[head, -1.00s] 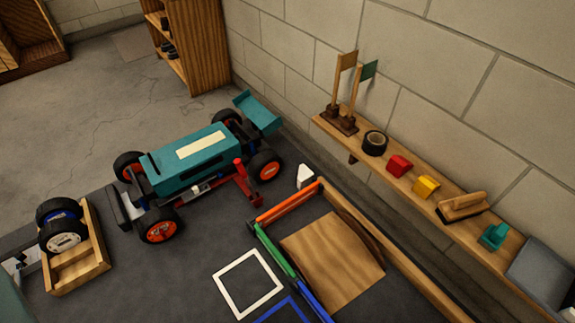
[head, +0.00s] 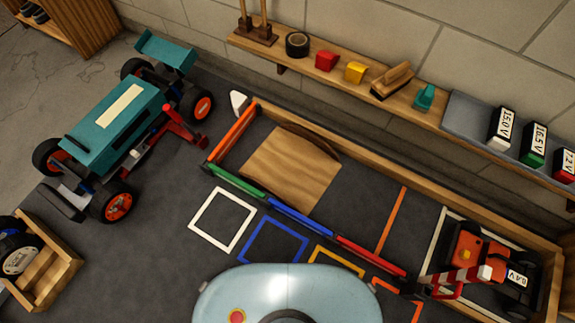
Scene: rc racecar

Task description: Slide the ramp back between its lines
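The wooden ramp (head: 290,168) lies on the dark mat near the left end of the walled lane. Its curved far edge is close to the wooden rail (head: 385,172) at the back. An orange bar (head: 232,132) closes the lane's left end, close to the ramp's left edge. An orange line (head: 391,220) crosses the lane floor, with a bare gap between it and the ramp's right side. Neither of my grippers is in view.
Green (head: 237,181), blue (head: 302,219) and red (head: 371,256) bars edge the lane's front. A teal racecar (head: 118,125) stands at left, an orange car (head: 470,255) at right. A wall shelf (head: 340,72) holds tape, blocks, a brush and battery packs (head: 500,128).

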